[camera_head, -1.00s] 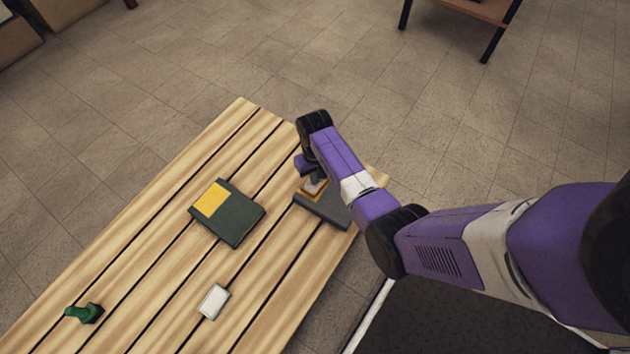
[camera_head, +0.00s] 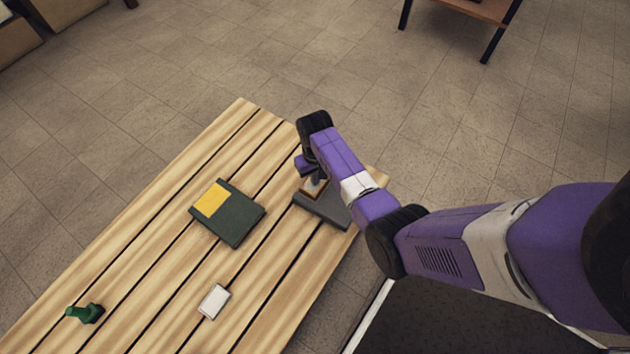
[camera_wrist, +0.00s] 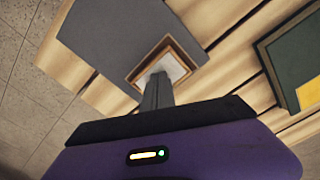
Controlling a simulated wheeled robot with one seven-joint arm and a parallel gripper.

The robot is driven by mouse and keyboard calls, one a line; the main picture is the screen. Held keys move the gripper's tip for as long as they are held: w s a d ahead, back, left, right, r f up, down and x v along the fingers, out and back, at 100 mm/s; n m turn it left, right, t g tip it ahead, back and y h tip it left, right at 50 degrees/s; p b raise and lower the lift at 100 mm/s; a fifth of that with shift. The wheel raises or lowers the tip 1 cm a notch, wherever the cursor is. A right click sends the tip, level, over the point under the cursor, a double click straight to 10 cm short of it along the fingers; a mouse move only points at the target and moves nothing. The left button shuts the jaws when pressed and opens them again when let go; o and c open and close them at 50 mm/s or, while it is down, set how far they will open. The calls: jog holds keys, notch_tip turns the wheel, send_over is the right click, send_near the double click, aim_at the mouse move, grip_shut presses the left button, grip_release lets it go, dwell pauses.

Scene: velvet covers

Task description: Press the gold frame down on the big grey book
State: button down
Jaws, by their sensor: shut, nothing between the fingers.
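The big grey book (camera_head: 325,210) lies at the right end of the slatted table, partly hidden by my arm. It fills much of the upper wrist view (camera_wrist: 115,35). The gold frame (camera_head: 308,193) is on the book near its edge. In the wrist view the frame (camera_wrist: 145,65) is a brown-gold square rim around a pale inside. My gripper (camera_wrist: 160,77) is shut and empty, its fingertips over the frame's inside near one rim. I cannot tell whether the fingertips touch it. In the head view my gripper (camera_head: 318,180) is partly hidden by my wrist.
A dark green book with a yellow patch (camera_head: 238,222) lies left of the grey book, with a bare slat (camera_head: 275,190) between. A small white box (camera_head: 214,301) and a green object (camera_head: 86,313) lie nearer the front. The table's edge is close beside the grey book.

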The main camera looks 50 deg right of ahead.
notch_tip(320, 180, up, 8)
jog(key=p, duration=0.7)
jog(key=shift+p, duration=0.4)
jog(key=shift+w, duration=0.1)
